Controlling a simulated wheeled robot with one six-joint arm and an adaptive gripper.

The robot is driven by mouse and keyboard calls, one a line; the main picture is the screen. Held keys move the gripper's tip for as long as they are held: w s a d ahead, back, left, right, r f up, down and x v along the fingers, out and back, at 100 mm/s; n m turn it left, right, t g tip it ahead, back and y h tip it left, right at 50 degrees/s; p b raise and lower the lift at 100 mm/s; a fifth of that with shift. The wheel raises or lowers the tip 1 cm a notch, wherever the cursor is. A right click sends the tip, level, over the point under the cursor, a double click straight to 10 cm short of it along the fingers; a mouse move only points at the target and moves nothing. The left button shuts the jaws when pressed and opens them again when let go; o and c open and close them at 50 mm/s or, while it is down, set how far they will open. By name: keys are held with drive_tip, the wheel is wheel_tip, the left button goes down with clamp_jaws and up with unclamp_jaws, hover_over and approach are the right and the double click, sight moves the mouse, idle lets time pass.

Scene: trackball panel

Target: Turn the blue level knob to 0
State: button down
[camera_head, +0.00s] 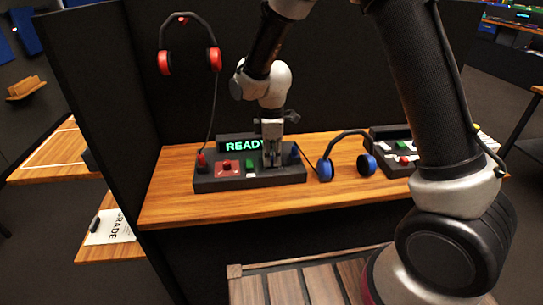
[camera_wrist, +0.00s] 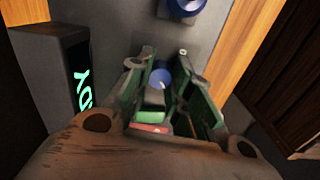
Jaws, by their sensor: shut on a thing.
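The black panel (camera_head: 290,178) stands on the wooden desk, with a lit green "READY" display (camera_head: 242,146). My gripper (camera_head: 272,163) points down at the panel's right half. In the wrist view its two fingers (camera_wrist: 166,62) stand on either side of the small round blue knob (camera_wrist: 160,78) and are shut on it. A pale mark shows on the knob's top. The knob is hidden behind my fingers in the head view. I cannot read a scale or number around it.
A larger blue part (camera_wrist: 185,6) sits close past the fingertips. A green button (camera_head: 250,163) and a red button (camera_head: 227,166) are left of the gripper. Blue headphones (camera_head: 325,170) lie on the right; red headphones (camera_head: 164,63) hang above. The desk front is clear.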

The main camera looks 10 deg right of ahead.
sight(272, 158)
drive_tip(key=c, duration=1.3)
unclamp_jaws()
drive_tip(key=shift+o, duration=0.2)
wheel_tip(272, 158, up, 12)
